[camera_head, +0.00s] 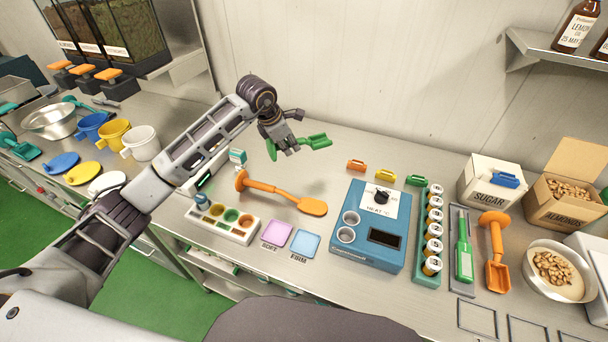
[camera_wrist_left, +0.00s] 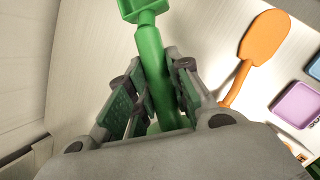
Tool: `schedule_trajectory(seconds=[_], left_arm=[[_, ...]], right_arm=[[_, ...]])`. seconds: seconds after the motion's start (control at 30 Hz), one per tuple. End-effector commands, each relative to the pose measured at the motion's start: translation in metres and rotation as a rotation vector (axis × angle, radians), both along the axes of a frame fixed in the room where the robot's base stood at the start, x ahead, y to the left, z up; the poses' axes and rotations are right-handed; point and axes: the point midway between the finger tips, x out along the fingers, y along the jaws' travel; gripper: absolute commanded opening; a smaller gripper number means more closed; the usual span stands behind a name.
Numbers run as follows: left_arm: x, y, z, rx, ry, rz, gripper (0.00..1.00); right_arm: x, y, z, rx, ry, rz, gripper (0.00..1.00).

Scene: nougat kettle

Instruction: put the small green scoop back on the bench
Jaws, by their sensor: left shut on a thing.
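The small green scoop (camera_head: 318,141) is in my left gripper (camera_head: 288,146), over the back middle of the steel bench (camera_head: 345,170). Its bowl points right in the head view, and a green part shows on the gripper's other side. In the left wrist view the fingers (camera_wrist_left: 150,95) are shut around the scoop's green handle (camera_wrist_left: 152,55). The bowl is cut off by the top edge there. The scoop appears to be held above the bench, but the exact gap is hard to tell. My right gripper is not in view.
An orange paddle (camera_head: 285,196) lies just in front, near a cup tray (camera_head: 222,221). A blue heater box (camera_head: 367,226) and small coloured clips (camera_head: 356,165) are to the right. Bare bench shows between the gripper and the clips. The wall (camera_head: 380,70) is close behind.

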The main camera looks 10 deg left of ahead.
Motion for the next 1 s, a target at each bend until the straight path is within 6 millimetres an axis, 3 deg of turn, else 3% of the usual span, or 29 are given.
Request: schedule_trajectory(seconds=[0.17, 0.67, 1.0], left_arm=[[0.000, 0.000, -0.008, 0.000, -0.001, 0.000, 0.00], [0.000, 0.000, -0.010, 0.000, 0.000, 0.000, 0.00], [-0.001, 0.000, -0.045, -0.001, 0.003, 0.001, 0.00]], right_arm=[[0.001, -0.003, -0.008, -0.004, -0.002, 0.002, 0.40], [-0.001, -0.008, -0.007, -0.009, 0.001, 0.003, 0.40], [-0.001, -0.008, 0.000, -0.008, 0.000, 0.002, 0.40]])
